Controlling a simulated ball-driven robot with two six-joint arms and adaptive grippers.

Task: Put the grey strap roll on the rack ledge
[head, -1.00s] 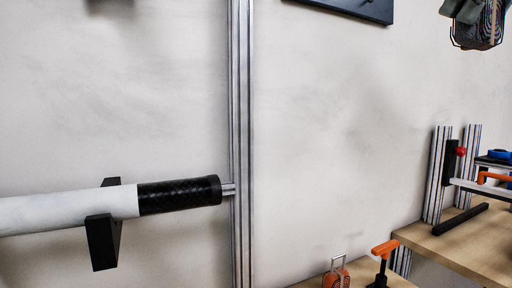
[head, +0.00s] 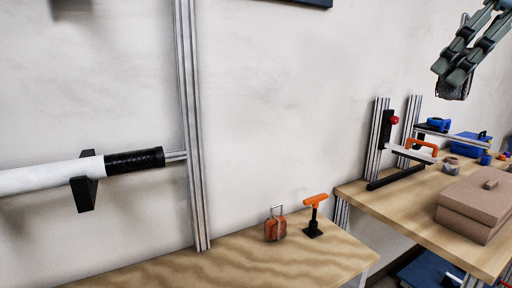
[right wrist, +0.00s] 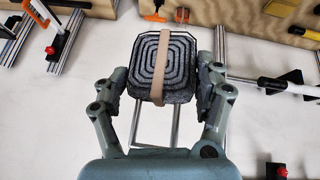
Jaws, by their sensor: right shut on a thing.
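The grey strap roll (right wrist: 177,65) shows in the right wrist view as a dark grey coil with squared, cut-off corners and a beige band across it. My right gripper (right wrist: 162,88) is shut on it, with a finger on either side. In the head view my right gripper (head: 456,78) hangs at the upper right, high above the right-hand table. There it hides most of the roll, whose dark edge (head: 455,94) shows at the fingertips. I cannot tell for sure which surface is the rack ledge. My left gripper is not in view.
An aluminium frame (head: 378,140) with a red knob and an orange-handled clamp (head: 422,146) stands on the right table (head: 400,215). A brown box (head: 478,208) and a blue case (head: 468,143) are there too. An orange-topped stand (head: 314,215) and small orange lantern-like item (head: 276,226) occupy the nearer table.

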